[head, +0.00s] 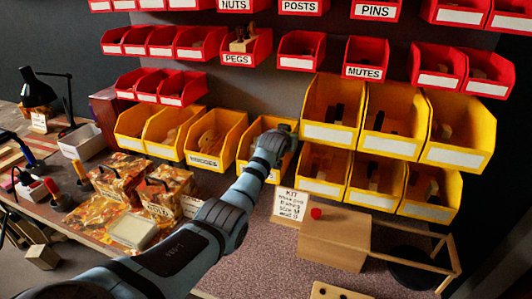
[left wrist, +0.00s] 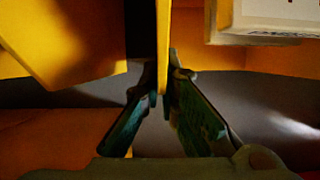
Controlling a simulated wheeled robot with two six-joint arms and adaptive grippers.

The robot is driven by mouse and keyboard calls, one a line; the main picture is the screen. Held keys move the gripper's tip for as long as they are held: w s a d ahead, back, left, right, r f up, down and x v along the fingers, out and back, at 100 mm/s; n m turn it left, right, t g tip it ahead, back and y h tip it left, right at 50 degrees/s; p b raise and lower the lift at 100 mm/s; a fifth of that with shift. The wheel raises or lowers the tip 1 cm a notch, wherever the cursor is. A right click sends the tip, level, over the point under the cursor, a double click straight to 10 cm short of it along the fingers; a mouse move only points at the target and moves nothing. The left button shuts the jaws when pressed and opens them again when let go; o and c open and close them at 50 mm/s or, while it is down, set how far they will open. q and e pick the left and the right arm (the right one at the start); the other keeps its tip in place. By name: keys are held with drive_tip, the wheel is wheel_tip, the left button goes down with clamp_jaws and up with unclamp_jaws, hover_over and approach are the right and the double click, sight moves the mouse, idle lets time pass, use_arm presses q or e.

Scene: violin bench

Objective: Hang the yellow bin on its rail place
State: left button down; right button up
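Yellow bins hang in rows on the back wall. At the right end of the lower left row is a yellow bin (head: 246,150), partly hidden by my left arm. My left gripper (head: 284,133) is at this bin's upper right side. In the left wrist view, a thin upright yellow wall (left wrist: 163,45) comes down between the fingertips of the left gripper (left wrist: 161,100), which look closed on its edge. I cannot tell whether this bin rests on a rail or hangs from the gripper. My right gripper is in neither view.
More yellow bins (head: 335,132) hang close on the right, in two rows, with red bins (head: 301,65) above. A kit card (head: 289,205) and a brown box (head: 330,240) stand on the bench below. Patterned boxes (head: 118,172) and a lamp (head: 40,90) are at left.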

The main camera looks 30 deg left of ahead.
use_arm(q)
drive_tip(key=shift+f, duration=0.1)
drive_tip(key=c, duration=1.7)
unclamp_jaws()
